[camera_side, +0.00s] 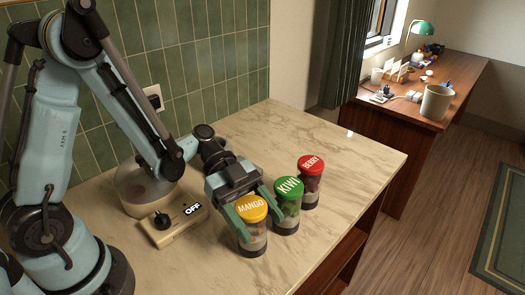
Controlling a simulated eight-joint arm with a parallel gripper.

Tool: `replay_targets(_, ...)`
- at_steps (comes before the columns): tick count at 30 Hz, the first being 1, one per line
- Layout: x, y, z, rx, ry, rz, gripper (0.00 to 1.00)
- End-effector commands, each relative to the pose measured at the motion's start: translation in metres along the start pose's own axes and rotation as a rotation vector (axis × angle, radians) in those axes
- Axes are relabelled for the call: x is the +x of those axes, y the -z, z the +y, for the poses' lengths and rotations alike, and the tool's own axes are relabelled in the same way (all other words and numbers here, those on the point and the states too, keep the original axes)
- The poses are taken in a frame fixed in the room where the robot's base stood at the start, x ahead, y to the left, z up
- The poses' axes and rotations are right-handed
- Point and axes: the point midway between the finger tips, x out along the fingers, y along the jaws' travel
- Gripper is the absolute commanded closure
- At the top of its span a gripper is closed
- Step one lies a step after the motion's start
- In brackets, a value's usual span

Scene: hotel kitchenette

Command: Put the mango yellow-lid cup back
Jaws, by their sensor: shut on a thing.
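The mango cup (252,240) has a yellow-orange lid reading MANGO and a clear body with contents inside. It stands upright on the counter, nearest the camera in a row of cups. My gripper (250,212) reaches down from the upper left with its green fingers on either side of the mango cup, shut on it. The far finger sits between the mango cup and the green-lidded KIWI cup (287,212). Part of the mango cup's left side is hidden by a finger.
The red-lidded BERRY cup (310,187) stands behind the kiwi cup. A blender base with a dial and OFF display (170,222) and a clear bowl (148,188) sit to the left. The marble counter (330,140) is clear behind and right of the cups. A wooden desk (450,95) stands beyond.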

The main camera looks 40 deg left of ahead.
Motion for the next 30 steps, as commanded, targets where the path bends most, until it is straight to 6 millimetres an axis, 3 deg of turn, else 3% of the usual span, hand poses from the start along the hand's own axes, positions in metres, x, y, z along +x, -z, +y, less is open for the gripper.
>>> replay_targets(6, 0.001, -0.003, 0.0, 0.0, 0.0, 0.001, 0.85)
replay_targets(7, 0.001, -0.003, 0.0, 0.0, 0.0, 0.0, 0.31)
replay_targets(12, 0.001, -0.003, 0.0, 0.0, 0.0, 0.0, 0.09)
replay_targets(23, 0.0, 0.001, 0.0, 0.0, 0.0, 0.0, 0.09)
replay_targets(30, -0.04, 0.0, -0.001, -0.002, 0.005, 0.0, 0.09)
